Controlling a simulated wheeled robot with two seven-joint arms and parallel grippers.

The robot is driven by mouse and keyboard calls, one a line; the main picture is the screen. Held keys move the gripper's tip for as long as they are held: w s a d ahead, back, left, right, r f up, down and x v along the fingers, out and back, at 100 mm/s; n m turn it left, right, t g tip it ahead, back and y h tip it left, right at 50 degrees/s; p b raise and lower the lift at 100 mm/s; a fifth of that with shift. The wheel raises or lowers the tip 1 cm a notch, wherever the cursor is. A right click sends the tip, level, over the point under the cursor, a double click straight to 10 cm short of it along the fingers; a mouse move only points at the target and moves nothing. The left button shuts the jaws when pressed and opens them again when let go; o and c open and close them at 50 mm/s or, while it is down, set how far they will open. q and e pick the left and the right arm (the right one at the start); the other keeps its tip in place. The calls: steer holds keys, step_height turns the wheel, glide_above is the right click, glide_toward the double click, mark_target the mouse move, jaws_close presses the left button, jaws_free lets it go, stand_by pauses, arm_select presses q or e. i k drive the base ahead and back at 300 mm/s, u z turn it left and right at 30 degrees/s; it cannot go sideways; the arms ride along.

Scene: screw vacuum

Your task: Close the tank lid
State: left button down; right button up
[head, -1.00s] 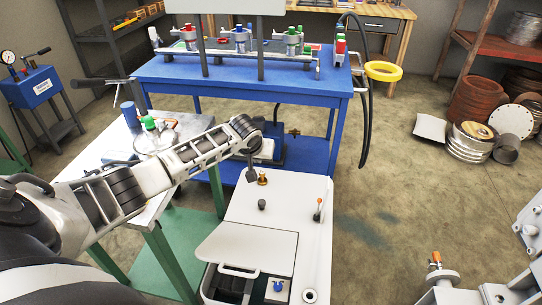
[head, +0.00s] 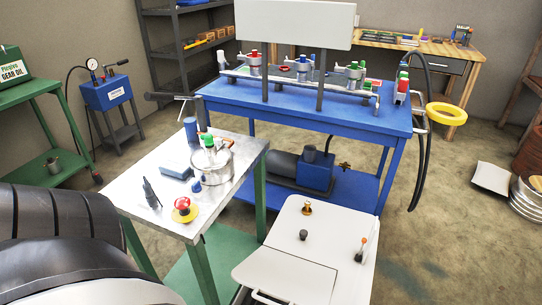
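The white tank (head: 331,240) stands low at the bottom middle of the head view. A pale flat lid panel (head: 285,274) with a handle at its front edge lies over the front left of its top. A strip of dark opening shows at the bottom edge, left of the panel; the rest of the tank's front is cut off by the frame. Neither gripper is in view. Only a dark, ribbed part of my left arm shows at the lower left, so I cannot see what the grippers are doing.
A steel-topped table (head: 140,190) on green legs holds a metal pot (head: 211,163) and a red stop button (head: 183,208) left of the tank. A blue bench (head: 318,108) with valves stands behind. A black hose (head: 424,140) hangs at its right. Floor right of the tank is clear.

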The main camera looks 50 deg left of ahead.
mark_target(289, 279)
steer(key=u, duration=1.3)
steer(key=k, duration=0.4)
steer(key=z, duration=0.95)
